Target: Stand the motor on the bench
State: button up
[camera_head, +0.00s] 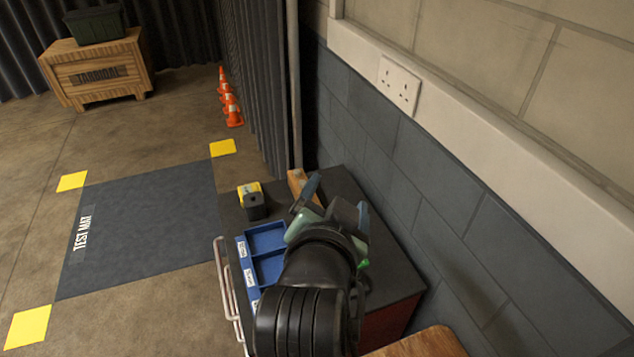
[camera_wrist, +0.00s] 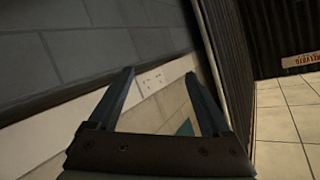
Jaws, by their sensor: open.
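My gripper (camera_head: 336,200) is open and empty, held above the dark-topped bench (camera_head: 398,265) beside the wall. In the wrist view my gripper (camera_wrist: 160,76) has its two fingers wide apart with nothing between them; they point toward the wall and socket. A small yellow and black block (camera_head: 253,201) stands on the bench's far left corner, left of my gripper and apart from it. I cannot tell whether it is the motor. A green thing (camera_head: 363,264) shows beside my wrist, mostly hidden. My arm covers much of the bench top.
A blue compartment tray (camera_head: 266,238) lies left of my arm. A wooden block (camera_head: 297,184) is at the bench's far edge. A double socket (camera_head: 399,84) is on the right wall. Orange cones (camera_head: 232,112), a test mat (camera_head: 140,225) and a wooden chest (camera_head: 95,75) stand farther off.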

notch_tip(320, 180, up, 18)
jog(key=a+n+t, duration=0.2)
jog(key=n+t, duration=0.1)
jog(key=t, duration=0.3)
jog(key=s+r+n+t+y, duration=0.1)
jog(key=s+r+n+t, duration=0.1)
jog(key=s+r, duration=0.4)
jog(key=s+a+r+n+t+y, duration=0.1)
jog(key=s+r+t, duration=0.4)
jog(key=r, duration=0.7)
jog(key=shift+s+r+n+t+y, duration=0.3)
jog(key=shift+s+r+n, duration=0.1)
jog(key=shift+n, duration=0.3)
jog(key=shift+f, duration=0.1)
